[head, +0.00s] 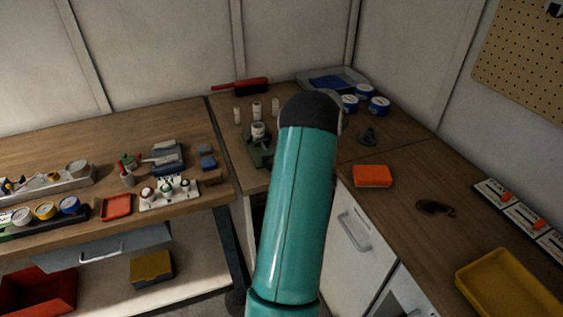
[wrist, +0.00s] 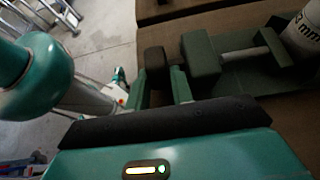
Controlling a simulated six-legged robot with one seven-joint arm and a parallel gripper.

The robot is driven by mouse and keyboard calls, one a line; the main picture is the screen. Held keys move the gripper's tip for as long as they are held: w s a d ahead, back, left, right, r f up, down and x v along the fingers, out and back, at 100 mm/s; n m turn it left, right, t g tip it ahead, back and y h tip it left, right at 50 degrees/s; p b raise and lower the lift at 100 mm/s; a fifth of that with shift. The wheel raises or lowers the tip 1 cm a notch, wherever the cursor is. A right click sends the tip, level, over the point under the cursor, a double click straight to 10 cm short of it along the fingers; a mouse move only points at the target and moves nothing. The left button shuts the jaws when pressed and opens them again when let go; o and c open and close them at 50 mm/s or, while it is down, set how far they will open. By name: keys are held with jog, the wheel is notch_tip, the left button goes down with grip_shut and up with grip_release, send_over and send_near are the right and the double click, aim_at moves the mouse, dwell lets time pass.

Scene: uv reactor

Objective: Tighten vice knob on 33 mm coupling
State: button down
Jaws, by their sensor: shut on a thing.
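The green vice (wrist: 201,53) lies at the upper right in the wrist view, with a pale rod running to its inner jaw. Its dark knob (wrist: 154,61) is at the left end of the vice. My gripper (wrist: 160,78) is shut on this knob, one finger on either side. The white coupling (wrist: 307,35), with "mm" readable on it, stands at the right edge by the inner jaw; I cannot tell whether the jaw touches it. In the head view the vice (head: 261,157) and coupling (head: 258,131) show left of my arm, which hides my gripper.
Small pale cylinders (head: 257,110) stand behind the vice. A red-handled tool (head: 238,86), a grey tray (head: 347,75) and blue tins (head: 379,104) are at the back. An orange sponge (head: 372,176) lies on the right bench. Small parts and trays crowd the left bench.

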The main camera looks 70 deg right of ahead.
dwell(0.3)
jog(key=c, duration=1.5)
grip_release()
jog(key=shift+r, duration=0.1)
jog(key=g+h, duration=0.2)
jog(key=r+g+h, duration=0.1)
jog(key=shift+w+a+g+h, duration=0.3)
jog(key=shift+g+h, duration=0.1)
jog(key=g+h, duration=0.4)
jog(key=shift+w+a+r, duration=0.3)
jog(key=shift+w+a, duration=0.05)
jog(key=shift+w, duration=0.05)
notch_tip(320, 180, up, 14)
jog(key=w+a+r+n, duration=0.1)
jog(key=w+a+n, duration=0.2)
jog(key=a, duration=0.3)
jog(key=w+a+r+n+h, duration=0.1)
jog(key=w+a+n, duration=0.2)
jog(key=a, duration=0.3)
jog(key=w+a+r+n+t, duration=0.1)
jog(key=w+a+r+n, duration=0.1)
jog(key=a, duration=0.5)
jog(key=shift+w+n, duration=0.7)
jog(key=shift+w, duration=0.1)
